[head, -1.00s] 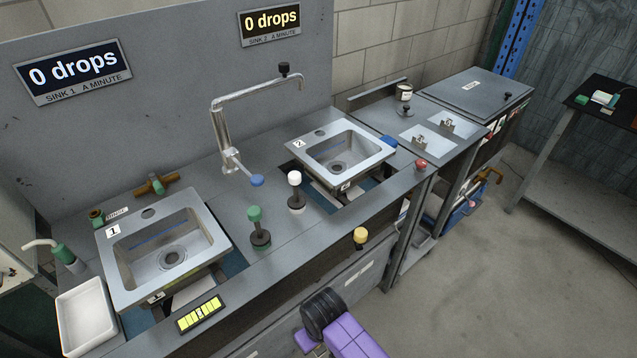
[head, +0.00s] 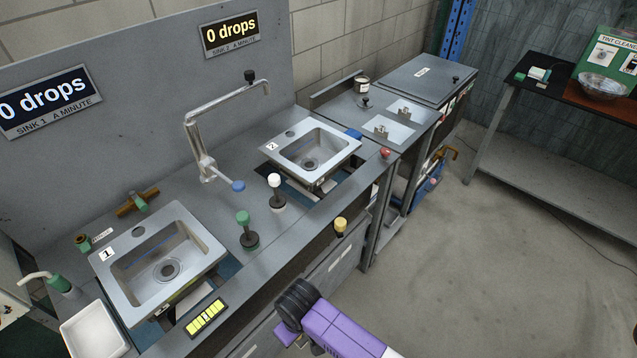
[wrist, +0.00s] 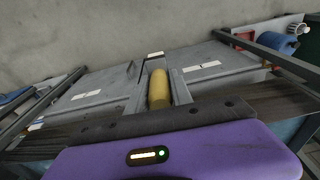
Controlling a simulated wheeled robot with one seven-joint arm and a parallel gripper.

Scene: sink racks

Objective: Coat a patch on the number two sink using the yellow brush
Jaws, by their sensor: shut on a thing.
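In the wrist view, my gripper (wrist: 158,75) is shut on the yellow brush (wrist: 159,90), which shows as a yellow cylinder between the fingers. Its far end and bristles cannot be made out. In the head view, my purple arm hides the fingers at the lower middle. A small yellow piece with a dark collar (head: 340,226) shows at the counter's front edge; I cannot tell whether it is the held brush. The number two sink (head: 347,143) is a square steel basin marked 2, set in the counter further right and back. It is apart from my arm.
Sink 1 (head: 109,280) is at the left. Between the sinks stand a green-topped piece (head: 243,217), a white-topped piece (head: 274,181) and a bent faucet (head: 192,140). A red knob (head: 385,153) is right of sink 2. The floor (head: 490,270) is clear at right.

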